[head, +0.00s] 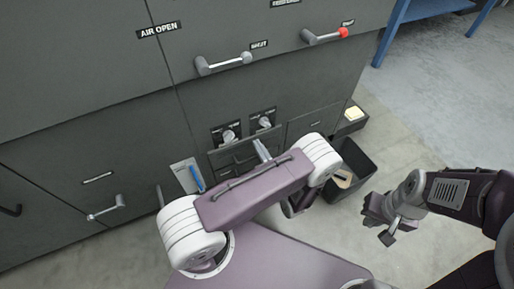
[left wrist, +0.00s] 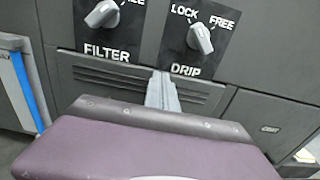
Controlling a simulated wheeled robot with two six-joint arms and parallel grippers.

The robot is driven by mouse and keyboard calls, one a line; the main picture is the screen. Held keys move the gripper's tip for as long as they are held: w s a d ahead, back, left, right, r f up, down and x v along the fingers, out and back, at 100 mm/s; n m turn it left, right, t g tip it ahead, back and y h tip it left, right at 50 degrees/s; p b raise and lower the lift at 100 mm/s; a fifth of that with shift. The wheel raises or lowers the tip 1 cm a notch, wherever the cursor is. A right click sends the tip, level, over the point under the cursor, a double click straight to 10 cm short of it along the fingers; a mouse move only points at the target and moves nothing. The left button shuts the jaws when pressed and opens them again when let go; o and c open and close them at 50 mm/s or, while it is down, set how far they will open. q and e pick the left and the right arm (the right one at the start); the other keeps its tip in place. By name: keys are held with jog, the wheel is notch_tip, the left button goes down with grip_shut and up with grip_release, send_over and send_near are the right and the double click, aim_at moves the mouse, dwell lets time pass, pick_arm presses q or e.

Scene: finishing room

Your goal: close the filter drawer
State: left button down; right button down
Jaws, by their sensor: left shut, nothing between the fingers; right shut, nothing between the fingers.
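A wide dark panel (left wrist: 98,79) with slots lies below the FILTER plate (left wrist: 110,30) in the left wrist view; it also shows in the head view (head: 222,159). It looks about flush, but my purple gripper body covers its lower part, so I cannot tell whether it stands out a little. The filter knob (left wrist: 103,14) is above it. My left gripper (left wrist: 161,76), also in the head view (head: 259,143), is shut and empty, its grey fingers pointing at the panel between the FILTER and DRIP plates; contact is unclear. My right gripper (head: 386,236) is shut and empty, well right of the cabinet.
The DRIP plate with its knob (left wrist: 202,40) is to the right. A dark open bin (head: 359,160) stands on the floor beside my left arm. Lever handles (head: 223,64) stick out from the upper cabinet.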

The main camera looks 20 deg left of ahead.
pick_arm(q)
jog(key=shift+w+a, duration=0.5)
jog(key=shift+a, duration=0.05)
